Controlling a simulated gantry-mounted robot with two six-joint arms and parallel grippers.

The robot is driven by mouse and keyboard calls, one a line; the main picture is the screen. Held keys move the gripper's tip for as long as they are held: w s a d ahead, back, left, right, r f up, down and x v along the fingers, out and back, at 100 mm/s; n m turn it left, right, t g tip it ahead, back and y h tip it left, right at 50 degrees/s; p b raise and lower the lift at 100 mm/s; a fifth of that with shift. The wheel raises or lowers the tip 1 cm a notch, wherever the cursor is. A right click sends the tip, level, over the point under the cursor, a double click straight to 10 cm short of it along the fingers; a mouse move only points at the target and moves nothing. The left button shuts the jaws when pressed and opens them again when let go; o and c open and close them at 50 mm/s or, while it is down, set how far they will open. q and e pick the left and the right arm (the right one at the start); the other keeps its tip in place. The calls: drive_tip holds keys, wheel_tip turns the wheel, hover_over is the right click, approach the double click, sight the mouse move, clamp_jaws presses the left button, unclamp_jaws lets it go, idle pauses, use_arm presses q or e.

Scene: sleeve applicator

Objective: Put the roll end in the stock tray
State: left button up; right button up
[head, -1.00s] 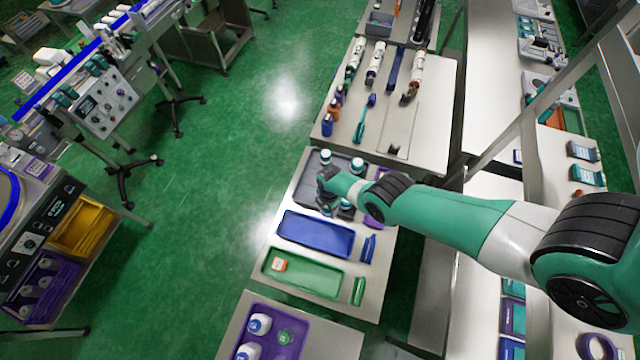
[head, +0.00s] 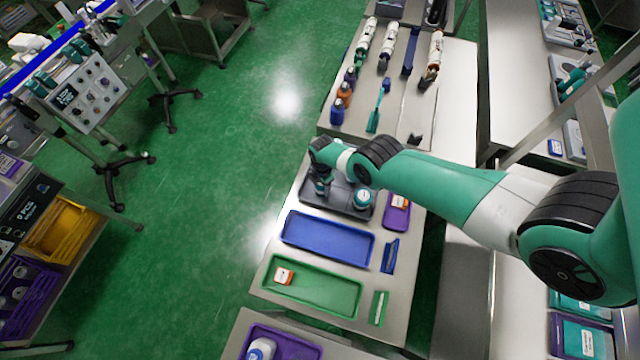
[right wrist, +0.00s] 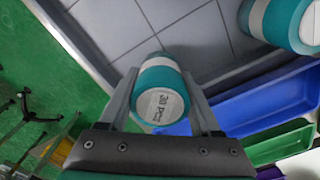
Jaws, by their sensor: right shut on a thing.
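My right gripper (right wrist: 160,76) is shut on a short teal cylinder (right wrist: 160,92) with a white printed end, held between its two fingers. In the head view, the gripper (head: 321,176) is small and partly hidden by my wrist, over the left side of a grey tray (head: 345,208) with grid lines. A second teal and white cylinder stands in that tray to the right (head: 363,198), and it also shows in the right wrist view (right wrist: 285,22). Whether the held cylinder touches the tray floor I cannot tell. I cannot identify a roll end for sure. My left gripper is not in view.
In front of the grey tray lie an empty blue tray (head: 328,240) and a green tray (head: 330,292) holding an orange and white box (head: 284,276). To their right are a purple tray (head: 397,213), a blue piece (head: 390,256) and a green piece (head: 379,307).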

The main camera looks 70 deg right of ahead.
drive_tip(key=shift+s+a+f, duration=0.15)
drive_tip(key=shift+s+f, duration=0.05)
drive_tip(key=shift+f, duration=0.75)
drive_tip(key=shift+r, duration=0.2)
drive_tip(key=shift+f, duration=0.2)
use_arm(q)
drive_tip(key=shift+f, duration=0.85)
use_arm(e)
drive_tip(key=o, duration=1.4)
drive_tip(key=shift+r, duration=0.1)
wheel_tip(320, 180, up, 12)
drive_tip(key=p, duration=1.2)
drive_tip(key=shift+r, duration=0.2)
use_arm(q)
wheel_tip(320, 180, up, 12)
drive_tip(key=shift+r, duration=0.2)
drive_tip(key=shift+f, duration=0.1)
use_arm(e)
drive_tip(key=shift+f, duration=0.1)
